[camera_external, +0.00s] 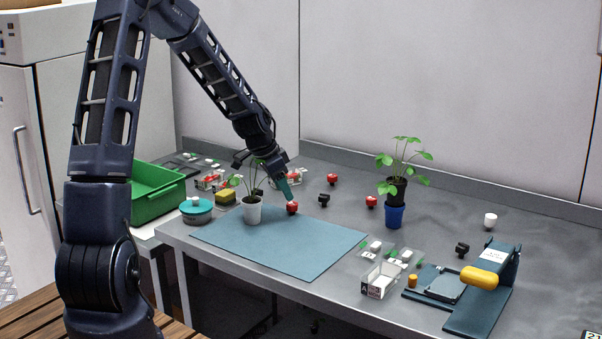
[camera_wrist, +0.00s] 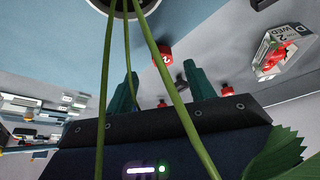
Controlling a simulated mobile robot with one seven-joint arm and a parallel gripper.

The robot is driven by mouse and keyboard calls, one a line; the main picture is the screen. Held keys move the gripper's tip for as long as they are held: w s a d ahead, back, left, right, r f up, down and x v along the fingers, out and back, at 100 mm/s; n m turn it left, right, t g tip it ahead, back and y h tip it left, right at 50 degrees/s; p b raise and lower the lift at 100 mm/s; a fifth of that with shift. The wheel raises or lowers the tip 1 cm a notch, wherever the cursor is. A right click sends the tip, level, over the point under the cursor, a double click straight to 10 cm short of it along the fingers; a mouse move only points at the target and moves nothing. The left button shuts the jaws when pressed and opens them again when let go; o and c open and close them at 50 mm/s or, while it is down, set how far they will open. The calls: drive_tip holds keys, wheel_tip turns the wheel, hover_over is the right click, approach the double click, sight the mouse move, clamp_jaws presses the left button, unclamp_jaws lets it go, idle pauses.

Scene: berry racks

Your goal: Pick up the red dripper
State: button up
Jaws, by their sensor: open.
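Several small red drippers stand on the bench. The nearest red dripper (camera_external: 292,207) is at the far edge of the blue mat, just below my gripper's tips (camera_external: 287,193). In the wrist view a red dripper (camera_wrist: 162,56) marked with a 2 lies just past and between the tips of my gripper's teal fingers (camera_wrist: 160,82). My gripper is open, with nothing held. Another red dripper (camera_external: 333,178) stands farther back, and one more (camera_external: 371,201) is beside the blue pot. Plant stems cross in front of part of the wrist view.
A plant in a white pot (camera_external: 252,212) stands close beside my gripper. A black dripper (camera_external: 324,200) is right of the nearest red one. The blue mat (camera_external: 290,245) is mostly clear.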

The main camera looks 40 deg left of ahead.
sight(292, 202)
drive_tip(key=shift+x, duration=2.5)
drive_tip(key=shift+w, duration=0.2)
drive_tip(key=c, duration=1)
drive_tip(key=shift+r, duration=0.1)
drive_tip(key=shift+c, duration=0.2)
